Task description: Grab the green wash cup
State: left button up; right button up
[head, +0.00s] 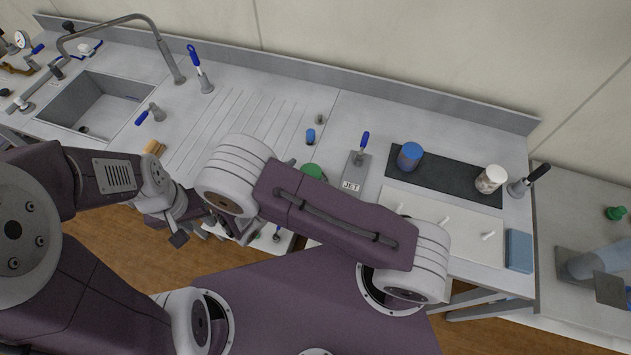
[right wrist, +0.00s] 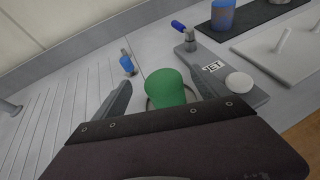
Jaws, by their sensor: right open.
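The green wash cup (right wrist: 165,90) stands upright in the right wrist view, in a round ring or dish beside the grey JET block. In the head view only part of the green cup (head: 312,171) shows behind my right arm. My right gripper (right wrist: 161,88) is open, with one finger at each side of the cup and gaps between. The cup's lower front is hidden by the gripper body. In the head view my right gripper is mostly hidden under my arm. My left gripper (head: 178,228) hangs near the counter's front edge at the left; its jaws are unclear.
The grey JET block (head: 351,171) with a blue-handled lever stands right of the cup, with a white disc (right wrist: 239,81) on it. A small blue-topped fitting (head: 310,136) is behind. A dark mat (head: 445,175) holds a blue cup and a jar. A sink (head: 95,103) is far left.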

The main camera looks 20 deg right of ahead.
aim_at(315, 169)
jog(key=shift+s+a+f+n+t, duration=0.2)
jog(key=shift+s+a+f+n, duration=0.1)
jog(key=shift+s+a, duration=0.15)
jog(key=shift+s+a+f+n+t, duration=0.2)
jog(key=shift+s+a+n, duration=0.1)
jog(key=shift+s, duration=0.2)
jog(key=shift+s+a+y, duration=0.1)
jog(key=shift+a+y, duration=0.2)
jog(key=shift+a, duration=0.05)
jog(key=shift+w+f, duration=0.15)
jog(key=shift+w, duration=0.05)
jog(key=p+x, duration=0.1)
jog(key=x, duration=0.2)
jog(key=shift+w+d, duration=0.25)
jog(key=shift+w, duration=0.05)
jog(key=shift+d+f, duration=0.15)
jog(key=shift+d, duration=0.05)
jog(key=shift+w+d+f+p, duration=0.2)
jog(key=shift+w+d+p, duration=0.15)
jog(key=shift+d+p, duration=0.25)
jog(key=shift+w+d+f+p, duration=0.2)
jog(key=shift+w+d+p, duration=0.15)
jog(key=shift+d+p, duration=0.2)
jog(key=x, duration=0.2)
jog(key=shift+w+f, duration=0.2)
jog(key=shift+f, duration=0.2)
jog(key=shift+s+r, duration=0.1)
jog(key=c, duration=0.7)
grip_shut()
jog(key=shift+r, duration=0.1)
